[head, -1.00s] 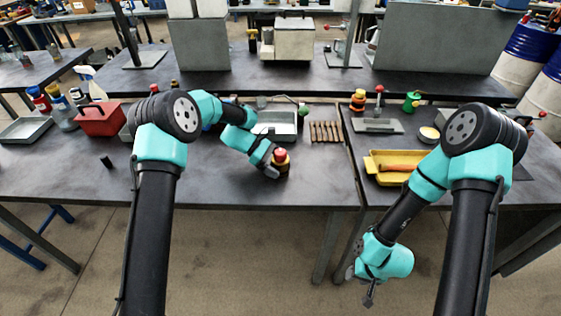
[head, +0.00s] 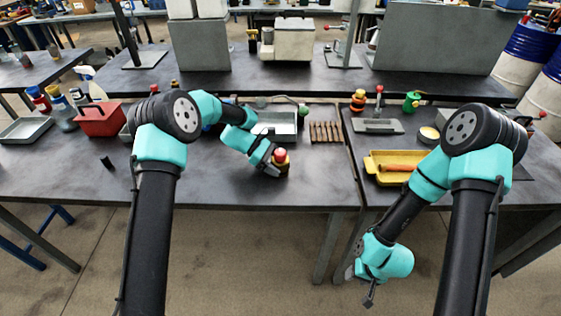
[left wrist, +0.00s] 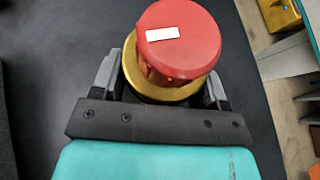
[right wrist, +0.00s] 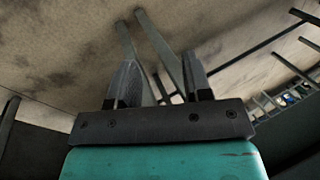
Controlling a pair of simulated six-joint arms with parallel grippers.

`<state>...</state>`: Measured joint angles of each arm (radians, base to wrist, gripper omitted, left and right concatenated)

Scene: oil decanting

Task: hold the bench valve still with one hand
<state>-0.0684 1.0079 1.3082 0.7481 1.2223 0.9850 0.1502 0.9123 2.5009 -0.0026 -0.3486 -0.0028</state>
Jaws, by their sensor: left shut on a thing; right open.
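The bench valve (head: 281,157) stands upright near the front edge of the left-hand bench. It has a red knob with a white mark, a brass-coloured collar and a darker lower body. In the left wrist view the red knob (left wrist: 179,40) fills the space between the fingers. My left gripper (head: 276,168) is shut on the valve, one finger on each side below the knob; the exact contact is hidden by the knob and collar. My right gripper (head: 369,296) hangs low in front of the bench, over the floor. It is open and empty, as the right wrist view (right wrist: 160,82) shows.
A grey tray (head: 287,138) lies behind the valve, with a row of brown pieces (head: 326,132) to its right. A yellow tray (head: 376,180) stands on the right-hand bench. A red bin (head: 98,120) is at left. The bench around the valve's right is clear.

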